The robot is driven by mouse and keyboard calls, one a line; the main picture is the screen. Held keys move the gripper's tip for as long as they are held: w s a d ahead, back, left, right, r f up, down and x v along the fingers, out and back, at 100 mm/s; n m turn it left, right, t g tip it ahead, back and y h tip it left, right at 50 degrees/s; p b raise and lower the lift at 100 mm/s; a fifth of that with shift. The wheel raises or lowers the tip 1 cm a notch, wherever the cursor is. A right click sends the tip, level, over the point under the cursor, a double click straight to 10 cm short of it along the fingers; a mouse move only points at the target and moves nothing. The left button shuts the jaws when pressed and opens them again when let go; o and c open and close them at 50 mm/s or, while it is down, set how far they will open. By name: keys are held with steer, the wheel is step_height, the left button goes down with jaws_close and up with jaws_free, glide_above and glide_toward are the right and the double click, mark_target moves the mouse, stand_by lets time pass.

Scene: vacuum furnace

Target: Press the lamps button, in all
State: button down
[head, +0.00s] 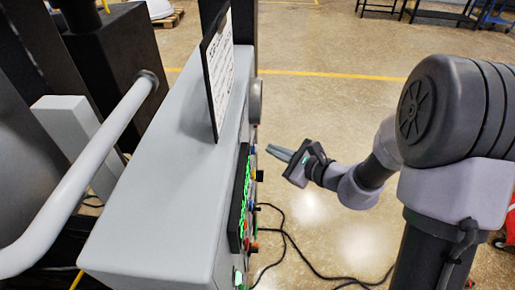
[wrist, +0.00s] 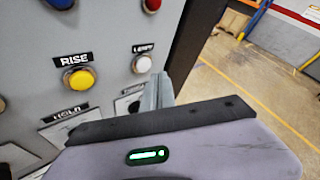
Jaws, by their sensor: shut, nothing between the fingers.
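In the wrist view a pale, whitish button (wrist: 142,64) sits under a small black label (wrist: 144,47) that seems to read LAMPS, though the text is blurred. My gripper (wrist: 159,80) is shut and empty, with its fingertips just right of and below this button in the picture. I cannot tell how far the tips are from the panel. In the head view my gripper (head: 271,151) points at the button face of the grey control box (head: 168,190), which is seen nearly edge-on, so the lamps button cannot be made out there.
A yellow button (wrist: 79,78) labelled RISE is left of the pale one. A blue button (wrist: 61,3) and a red button (wrist: 152,4) are above. A dark sign (head: 217,75) stands on the box. Cables (head: 285,235) lie on the floor; open floor is to the right.

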steer(key=d, duration=0.4)
steer(key=shift+d, duration=0.25)
stand_by(0.6)
